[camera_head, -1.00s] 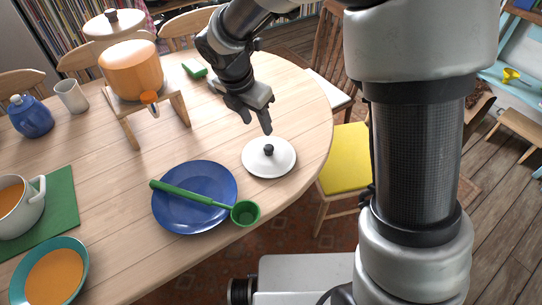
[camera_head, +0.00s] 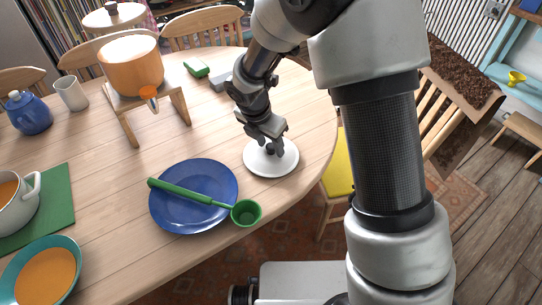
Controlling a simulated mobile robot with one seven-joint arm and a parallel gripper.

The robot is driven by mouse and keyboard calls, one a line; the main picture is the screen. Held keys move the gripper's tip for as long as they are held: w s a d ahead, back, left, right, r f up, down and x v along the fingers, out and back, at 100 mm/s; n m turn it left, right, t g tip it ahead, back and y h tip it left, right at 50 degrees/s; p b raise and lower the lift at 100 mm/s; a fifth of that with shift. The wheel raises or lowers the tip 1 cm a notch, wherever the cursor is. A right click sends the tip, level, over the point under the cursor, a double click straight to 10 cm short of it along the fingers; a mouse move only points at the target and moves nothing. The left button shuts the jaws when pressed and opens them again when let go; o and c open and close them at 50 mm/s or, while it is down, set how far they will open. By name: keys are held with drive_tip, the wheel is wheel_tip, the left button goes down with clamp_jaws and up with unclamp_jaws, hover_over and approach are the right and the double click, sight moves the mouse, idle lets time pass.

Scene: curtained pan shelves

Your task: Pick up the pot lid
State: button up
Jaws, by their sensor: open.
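The pot lid (camera_head: 272,164) is a white round lid with a dark knob, lying flat on the wooden table near its right edge. My gripper (camera_head: 270,148) is open and directly over the lid, its fingers down at the knob. The fingers partly hide the knob, and I cannot tell whether they touch it.
A blue plate (camera_head: 180,212) with a green ladle (camera_head: 195,196) across it lies left of the lid. An orange pot (camera_head: 130,66) sits on a wooden stand behind. A grey block (camera_head: 219,81) and a green object (camera_head: 196,68) lie behind my gripper. A yellow-seated chair (camera_head: 338,172) stands beyond the table edge.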

drive_tip(key=shift+r, duration=0.1)
drive_tip(key=shift+c, duration=0.2)
clamp_jaws()
drive_tip(key=shift+r, duration=0.1)
